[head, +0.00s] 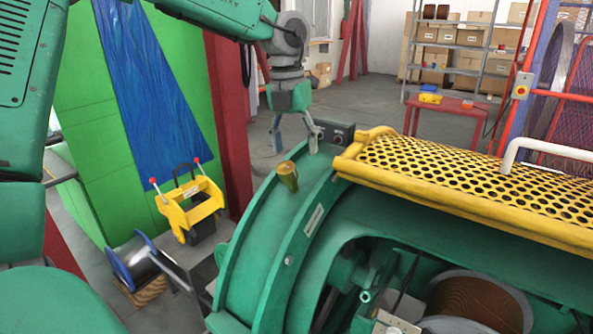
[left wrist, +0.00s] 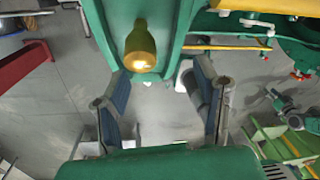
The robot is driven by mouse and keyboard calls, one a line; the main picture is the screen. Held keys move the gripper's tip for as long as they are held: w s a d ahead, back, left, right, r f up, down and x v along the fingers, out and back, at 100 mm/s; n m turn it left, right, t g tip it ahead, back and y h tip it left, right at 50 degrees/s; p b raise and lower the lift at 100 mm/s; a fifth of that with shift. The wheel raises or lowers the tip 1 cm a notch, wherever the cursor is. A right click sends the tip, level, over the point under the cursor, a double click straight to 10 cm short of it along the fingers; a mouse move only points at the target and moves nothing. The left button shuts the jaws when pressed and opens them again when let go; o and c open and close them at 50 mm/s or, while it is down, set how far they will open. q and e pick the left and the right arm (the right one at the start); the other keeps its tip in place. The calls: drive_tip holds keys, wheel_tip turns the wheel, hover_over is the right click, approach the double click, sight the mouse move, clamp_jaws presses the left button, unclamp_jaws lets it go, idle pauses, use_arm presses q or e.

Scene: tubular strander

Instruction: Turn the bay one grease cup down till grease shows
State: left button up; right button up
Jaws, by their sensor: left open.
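The grease cup (head: 287,176) is a small brass-yellow cup standing on the curved green housing (head: 262,222) of the strander. In the left wrist view the cup (left wrist: 140,48) shows at the top, in line with the gap between my fingers and beyond their tips. My left gripper (head: 296,136) is open and empty. In the head view it hangs above the cup in the picture, apart from it, near a small dark control box (head: 335,132). No grease can be made out at the cup. My right gripper is not in view.
A yellow perforated guard (head: 450,170) covers the machine to the right. A dark red post (head: 230,120) stands left of the gripper. A red table (head: 447,113) stands behind.

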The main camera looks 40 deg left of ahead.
sight(292, 162)
use_arm(q)
drive_tip(key=f, duration=0.2)
drive_tip(key=a+f, duration=0.1)
drive_tip(key=f, duration=0.1)
drive_tip(key=shift+w+a+f, duration=0.1)
drive_tip(key=a+f, duration=0.3)
drive_tip(key=shift+f, duration=0.25)
drive_tip(key=shift+d+f, duration=0.1)
drive_tip(key=shift+f, duration=0.15)
drive_tip(key=shift+w+d, duration=0.1)
drive_tip(key=shift+d, duration=0.25)
drive_tip(key=shift+d+r, duration=0.35)
drive_tip(key=shift+d, duration=0.5)
drive_tip(key=shift+d+r, duration=0.1)
drive_tip(key=shift+d, duration=0.15)
drive_tip(key=c, duration=1)
drive_tip(key=shift+s+a+f, duration=0.1)
drive_tip(key=shift+a, duration=0.35)
drive_tip(key=shift+s+a+f, duration=0.1)
drive_tip(key=shift+a, duration=0.3)
drive_tip(key=shift+c, duration=0.8)
drive_tip(key=shift+d+r, duration=0.1)
drive_tip(key=shift+d, duration=0.35)
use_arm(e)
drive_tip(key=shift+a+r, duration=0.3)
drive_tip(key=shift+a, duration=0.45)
